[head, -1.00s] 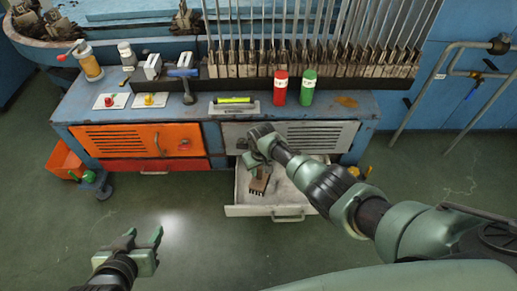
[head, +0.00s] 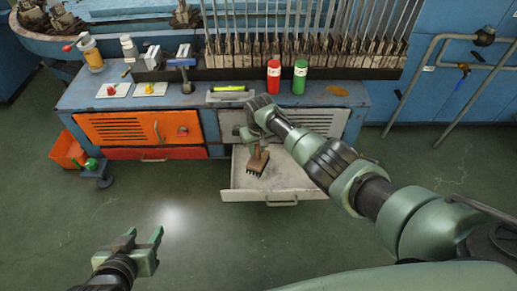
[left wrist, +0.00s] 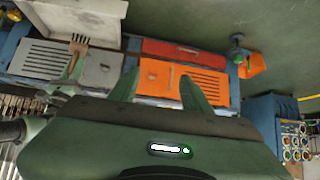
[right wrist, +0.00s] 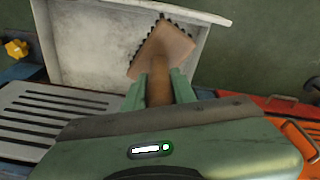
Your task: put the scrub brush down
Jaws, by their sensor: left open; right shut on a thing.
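The scrub brush (head: 258,160) has a brown wooden block with dark bristles along its edge. My right gripper (right wrist: 158,85) is shut on its handle, and the block points away from the fingers in the right wrist view (right wrist: 163,50). In the head view, the brush is over the open grey drawer (head: 240,194); I cannot tell whether it touches the drawer floor. The brush also shows small in the left wrist view (left wrist: 77,48). My left gripper (head: 143,240) is open and empty above the floor at the lower left.
The drawer looks otherwise empty. The bench top above holds a red can (head: 273,77), a green can (head: 300,77), a hammer (head: 184,70) and a yellow-green tool (head: 229,89). An orange bin (head: 68,150) stands at the left. The floor in front is clear.

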